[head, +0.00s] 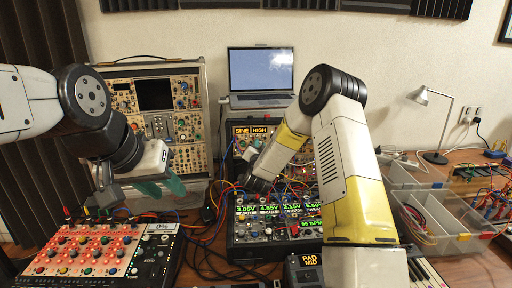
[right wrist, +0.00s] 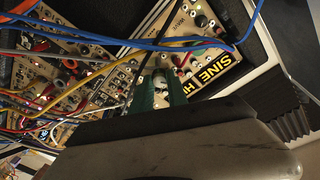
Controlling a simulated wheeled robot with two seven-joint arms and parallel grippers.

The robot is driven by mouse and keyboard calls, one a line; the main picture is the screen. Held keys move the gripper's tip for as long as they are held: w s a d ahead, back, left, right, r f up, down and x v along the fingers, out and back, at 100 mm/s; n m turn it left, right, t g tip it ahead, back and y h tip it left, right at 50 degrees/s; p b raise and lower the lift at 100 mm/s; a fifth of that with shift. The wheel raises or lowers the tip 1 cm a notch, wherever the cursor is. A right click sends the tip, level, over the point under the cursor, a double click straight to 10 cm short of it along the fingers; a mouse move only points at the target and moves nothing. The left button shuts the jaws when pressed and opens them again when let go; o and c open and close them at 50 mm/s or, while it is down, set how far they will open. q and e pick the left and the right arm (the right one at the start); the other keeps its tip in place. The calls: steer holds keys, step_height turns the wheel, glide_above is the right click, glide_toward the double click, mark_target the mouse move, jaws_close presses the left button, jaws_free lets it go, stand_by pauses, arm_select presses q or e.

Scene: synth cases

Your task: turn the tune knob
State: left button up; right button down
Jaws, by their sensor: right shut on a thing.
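My right gripper (right wrist: 160,88) has its two green fingers closed around a small pale knob (right wrist: 159,74) on a beige synth panel (right wrist: 150,42), beside the yellow "SINE HIGH" display. I cannot read a label by this knob, and the fingers cover most of it. My left gripper (head: 155,188), with green fingers, hangs above the red-panelled box at the left, apart from the middle case. Its finger gap is unclear.
Patch cables (right wrist: 110,42) cross the panels close to the right gripper. A red box with knobs (head: 85,250) stands front left. A taller synth case (head: 200,70) and a laptop (head: 261,75) stand behind. Clear bins (head: 440,225) and a lamp (head: 435,157) are at the right.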

steer(key=shift+n, duration=0.3)
steer(key=shift+f+n+y, duration=0.15)
steer(key=shift+n+y, duration=0.25)
steer(key=shift+n, duration=2.4)
steer(key=c, duration=1.3)
jaws_free()
steer(key=s, duration=0.8)
steer(key=shift+a+f, duration=0.15)
